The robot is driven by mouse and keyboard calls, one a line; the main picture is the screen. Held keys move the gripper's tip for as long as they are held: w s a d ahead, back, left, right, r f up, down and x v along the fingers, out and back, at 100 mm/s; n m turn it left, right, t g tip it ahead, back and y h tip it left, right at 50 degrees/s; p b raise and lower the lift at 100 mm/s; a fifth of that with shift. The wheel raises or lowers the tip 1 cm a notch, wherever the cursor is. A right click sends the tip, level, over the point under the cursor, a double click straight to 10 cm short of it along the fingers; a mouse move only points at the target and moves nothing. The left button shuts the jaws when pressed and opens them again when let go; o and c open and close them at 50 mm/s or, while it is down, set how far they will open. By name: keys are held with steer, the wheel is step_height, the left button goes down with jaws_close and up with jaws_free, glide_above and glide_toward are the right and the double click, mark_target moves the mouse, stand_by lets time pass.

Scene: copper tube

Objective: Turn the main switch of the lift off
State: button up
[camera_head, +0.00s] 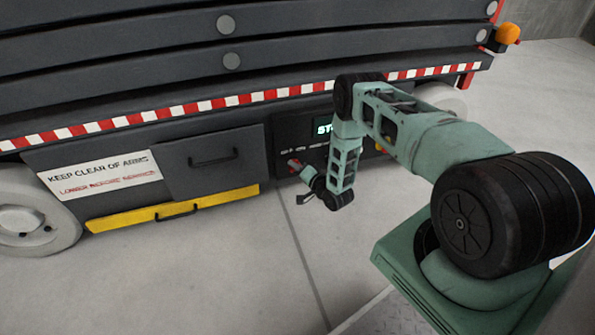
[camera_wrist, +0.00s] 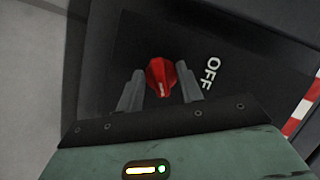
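The main switch is a red knob (camera_wrist: 160,77) on a dark panel in the wrist view, with a white mark on its lower part. The white word OFF (camera_wrist: 211,73) is printed to its right, turned sideways. My gripper (camera_wrist: 160,68) has its two grey fingers apart, one on each side of the knob, tips close to its edges. I see no clear contact with the raised handle. In the head view the red knob (camera_head: 294,164) is small at the lift's lower panel, with my gripper (camera_head: 299,168) right against it, partly hidden by my wrist.
The lift (camera_head: 215,160) has a red and white striped edge above the panel. A yellow drawer (camera_head: 175,208) and a warning sign (camera_head: 105,175) are left of the switch. Grey floor in front is clear.

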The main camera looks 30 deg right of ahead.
jaws_close()
steer(key=shift+r, duration=0.1)
steer(key=shift+a+n+g+h+p, duration=0.1)
steer(key=shift+n+g+h+p, duration=0.4)
steer(key=shift+n+h+p, duration=0.65)
steer(key=shift+a+n+g+h+p, duration=0.1)
steer(key=shift+n+g+h+p, duration=0.55)
steer(key=shift+n, duration=0.95)
steer(key=shift+n+g+h+p, duration=0.35)
steer(key=shift+n+h+p, duration=0.25)
steer(key=shift+n+p, duration=0.65)
steer(key=shift+n, duration=0.3)
